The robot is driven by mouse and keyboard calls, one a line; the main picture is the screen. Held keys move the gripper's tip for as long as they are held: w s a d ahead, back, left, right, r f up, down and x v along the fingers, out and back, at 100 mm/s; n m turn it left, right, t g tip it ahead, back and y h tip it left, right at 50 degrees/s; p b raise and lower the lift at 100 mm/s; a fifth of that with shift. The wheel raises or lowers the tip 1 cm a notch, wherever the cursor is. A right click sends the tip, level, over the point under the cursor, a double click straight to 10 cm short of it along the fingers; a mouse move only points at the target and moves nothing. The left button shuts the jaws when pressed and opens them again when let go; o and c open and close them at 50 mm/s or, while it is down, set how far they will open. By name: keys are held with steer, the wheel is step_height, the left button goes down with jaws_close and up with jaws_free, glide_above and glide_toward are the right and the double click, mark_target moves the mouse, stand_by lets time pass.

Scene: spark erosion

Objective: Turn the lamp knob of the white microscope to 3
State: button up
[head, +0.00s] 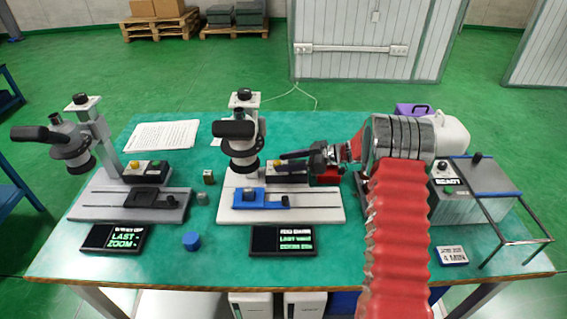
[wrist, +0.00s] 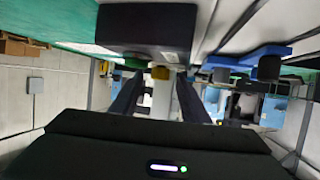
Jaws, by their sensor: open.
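The white microscope (head: 243,150) stands mid-table on a pale base, with a blue slide stage (head: 261,200) in front. A dark control box (head: 287,176) sits on its base, right of the column. A yellow knob (head: 276,164) shows on the box, partly behind my fingers; I cannot read its setting. My gripper (head: 281,162) reaches in from the right, its fingers level over the box. In the wrist view, the yellow knob (wrist: 160,73) appears between the tips of my open gripper (wrist: 160,84), beside the dark box (wrist: 145,28). Contact cannot be told.
A grey microscope (head: 76,145) stands at left with a similar control box (head: 145,170). Dark displays (head: 283,240) and a blue cap (head: 191,241) lie near the front edge. A grey machine with a rail frame (head: 480,205) stands at right.

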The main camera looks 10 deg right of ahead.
steer(key=shift+x, duration=0.75)
steer(key=shift+c, duration=0.3)
steer(key=c, duration=0.9)
steer(key=shift+d, duration=0.3)
steer(key=shift+c, duration=0.5)
steer(key=shift+a, duration=0.2)
